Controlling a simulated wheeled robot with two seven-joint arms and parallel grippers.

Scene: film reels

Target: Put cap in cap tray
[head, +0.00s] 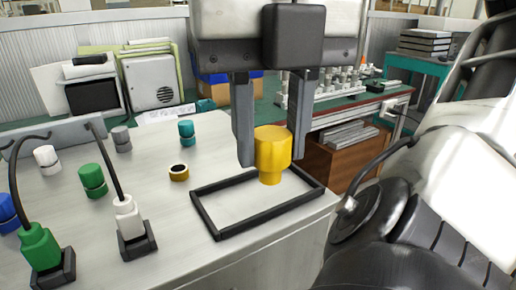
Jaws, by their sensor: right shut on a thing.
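My right gripper (271,150) comes down from the top of the head view, fingers pointing down. It is shut on a yellow cap (272,146), with one finger on each side of it. The cap is upright, with its narrower end down, over the black rectangular frame of the cap tray (258,222). Whether the cap touches the tray floor is hard to tell. The bare part of the tray beside the cap is empty. My left gripper is not in view.
Capped pieces in green (92,177), teal (186,133), grey and blue stand further left. Green (40,247) and white (128,217) connectors with cables stand in black bases at front left.

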